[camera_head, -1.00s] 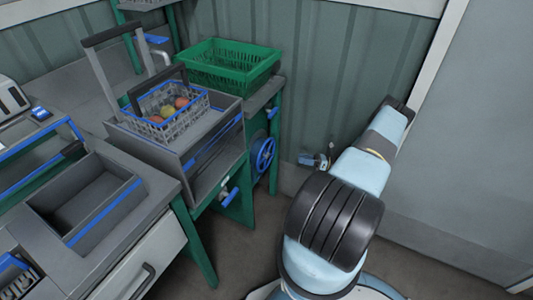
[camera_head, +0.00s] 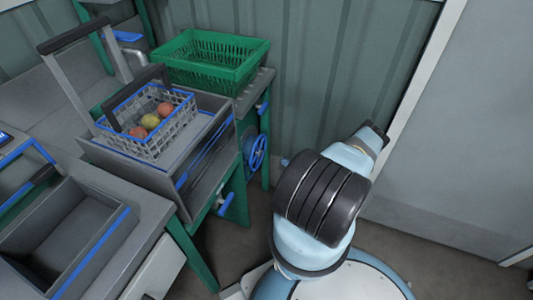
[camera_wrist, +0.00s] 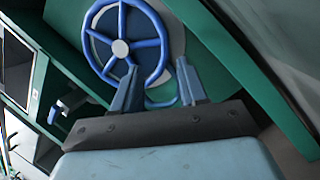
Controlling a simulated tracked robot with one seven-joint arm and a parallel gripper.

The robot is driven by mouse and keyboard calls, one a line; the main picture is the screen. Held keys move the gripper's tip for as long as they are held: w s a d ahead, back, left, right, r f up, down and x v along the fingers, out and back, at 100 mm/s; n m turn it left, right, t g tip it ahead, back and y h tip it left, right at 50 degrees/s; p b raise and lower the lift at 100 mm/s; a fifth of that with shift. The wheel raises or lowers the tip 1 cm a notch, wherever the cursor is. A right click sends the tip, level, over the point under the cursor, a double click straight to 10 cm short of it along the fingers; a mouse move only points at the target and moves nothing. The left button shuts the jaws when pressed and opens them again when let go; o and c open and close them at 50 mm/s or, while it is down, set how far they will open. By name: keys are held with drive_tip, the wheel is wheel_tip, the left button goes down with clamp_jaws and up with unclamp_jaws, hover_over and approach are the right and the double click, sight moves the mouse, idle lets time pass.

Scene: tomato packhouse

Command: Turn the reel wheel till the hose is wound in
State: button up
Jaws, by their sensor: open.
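The reel wheel (camera_head: 256,151) is a blue spoked wheel on the side of the green bench, partly seen edge-on in the head view. In the wrist view the wheel (camera_wrist: 121,44) is near the top, with a grey hub and a blue rim, mounted on a green panel. My gripper (camera_wrist: 157,84) is open, its two blue-grey fingers pointing toward the wheel. The left finger overlaps the lower part of the rim in the picture; I cannot tell whether it touches. A blue curved piece behind the fingers may be hose; I cannot tell.
A green crate (camera_head: 198,71) stands on the bench above the wheel. A grey basket (camera_head: 144,128) with several tomatoes sits left of it. A blue-handled tap-like part (camera_head: 226,203) sticks out below. The corrugated wall is close behind; floor is open at right.

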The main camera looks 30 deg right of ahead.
drive_tip(key=x, duration=1)
drive_tip(key=shift+w+a, duration=0.25)
drive_tip(key=shift+a, duration=0.1)
drive_tip(key=shift+r, duration=0.1)
clamp_jaws()
